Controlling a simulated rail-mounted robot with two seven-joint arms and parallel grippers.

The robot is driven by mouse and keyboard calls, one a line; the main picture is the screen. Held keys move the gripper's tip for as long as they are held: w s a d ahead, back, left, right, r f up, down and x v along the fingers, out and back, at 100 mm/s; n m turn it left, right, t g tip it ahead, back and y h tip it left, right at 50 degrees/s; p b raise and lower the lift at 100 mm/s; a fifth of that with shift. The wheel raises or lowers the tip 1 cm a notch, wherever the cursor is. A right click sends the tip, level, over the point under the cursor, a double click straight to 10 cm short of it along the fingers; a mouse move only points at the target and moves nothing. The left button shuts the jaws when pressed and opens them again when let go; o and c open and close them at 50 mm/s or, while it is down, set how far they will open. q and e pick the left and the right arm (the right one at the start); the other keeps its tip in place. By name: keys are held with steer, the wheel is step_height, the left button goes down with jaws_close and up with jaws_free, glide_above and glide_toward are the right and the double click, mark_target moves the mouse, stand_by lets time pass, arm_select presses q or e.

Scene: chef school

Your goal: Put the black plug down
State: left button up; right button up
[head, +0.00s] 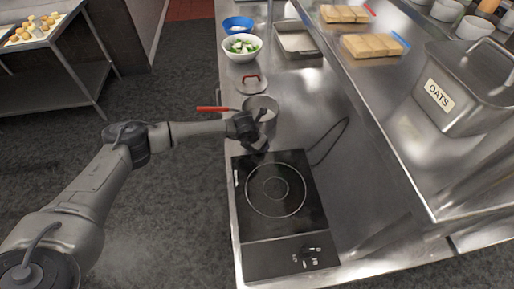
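My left arm reaches in from the left over the counter. My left gripper (258,147) is just beyond the far left corner of the black induction hob (275,222), in front of a metal pot (262,108). Its fingers are small and dark, so I cannot tell whether they are open or shut, or on what. A thin black cable (336,134) curves over the steel counter to the right of the gripper, near the hob's far edge. I cannot make out the black plug itself. My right gripper is not in view.
A red-handled pan (212,109), a lid (252,84), a salad bowl (242,48), a blue bowl (238,24) and a metal tray (297,42) stand farther back. A raised shelf (398,110) with an OATS container (462,95) runs along the right. Counter (345,190) right of the hob is clear.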

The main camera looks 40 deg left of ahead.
arm_select(q)
steer(key=shift+r, duration=0.1)
steer(key=shift+c, duration=0.3)
steer(key=c, duration=1)
steer(key=shift+c, duration=0.2)
steer(key=shift+r, duration=0.1)
steer(key=shift+r, duration=0.6)
step_height(320, 180, up, 3)
steer(key=shift+f, duration=0.1)
steer(key=d+r, duration=0.2)
steer(key=d, duration=0.2)
steer(key=d+r, duration=0.2)
steer(key=d, duration=0.2)
steer(key=s+d+r, duration=0.1)
steer(key=d+r, duration=0.1)
steer(key=d, duration=0.1)
steer(key=shift+d+r, duration=0.4)
